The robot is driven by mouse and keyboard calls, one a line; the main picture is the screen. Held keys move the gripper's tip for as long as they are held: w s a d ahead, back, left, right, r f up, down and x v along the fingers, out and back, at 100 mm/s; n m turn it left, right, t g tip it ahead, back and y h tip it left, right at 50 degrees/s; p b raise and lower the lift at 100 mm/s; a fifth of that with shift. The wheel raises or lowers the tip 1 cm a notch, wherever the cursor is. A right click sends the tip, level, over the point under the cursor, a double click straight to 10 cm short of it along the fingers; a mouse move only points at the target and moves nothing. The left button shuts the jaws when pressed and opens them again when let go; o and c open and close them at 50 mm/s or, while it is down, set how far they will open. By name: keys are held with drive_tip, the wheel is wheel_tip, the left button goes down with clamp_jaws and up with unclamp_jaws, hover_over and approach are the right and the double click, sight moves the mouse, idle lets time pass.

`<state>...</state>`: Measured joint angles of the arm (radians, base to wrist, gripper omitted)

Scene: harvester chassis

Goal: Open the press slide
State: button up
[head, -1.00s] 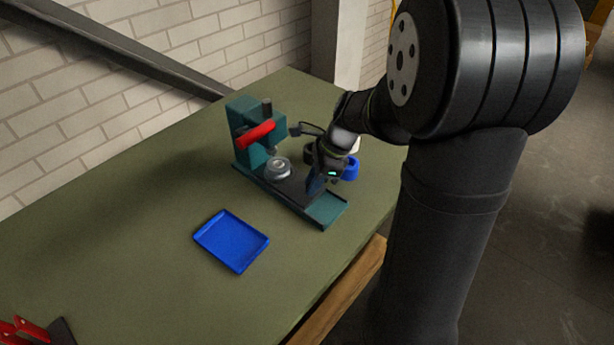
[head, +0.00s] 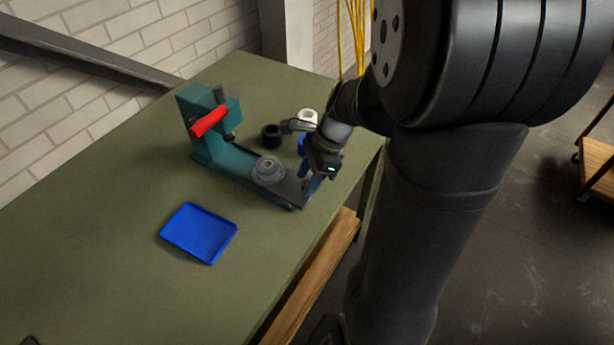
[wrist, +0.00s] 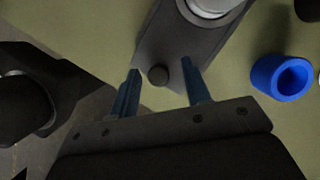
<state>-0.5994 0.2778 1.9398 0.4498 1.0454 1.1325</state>
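The green press (head: 208,125) with its red handle (head: 210,121) stands on the table. Its dark grey slide (head: 290,187) lies far out along the base, away from the press head. A round metal part (head: 268,170) sits on the slide, clear of the head; it also shows in the wrist view (wrist: 215,6). My gripper (wrist: 160,66) is at the slide's outer end, its two blue fingers apart. The slide's small round dark knob (wrist: 158,76) lies between them, with a visible gap on each side. In the head view my gripper (head: 314,180) partly hides the slide end.
A blue tray (head: 199,233) lies on the table in front of the press. A black ring (head: 271,135), a white ring (head: 307,116) and a blue ring (wrist: 282,77) stand behind the slide. The table edge is close to my gripper.

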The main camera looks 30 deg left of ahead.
drive_tip(key=v, duration=1.7)
drive_tip(key=shift+r, duration=0.2)
drive_tip(key=shift+f, duration=0.1)
drive_tip(key=x, duration=1.7)
drive_tip(key=shift+f, duration=0.15)
drive_tip(key=shift+a, duration=0.1)
drive_tip(key=v, duration=1.7)
drive_tip(key=shift+r, duration=0.25)
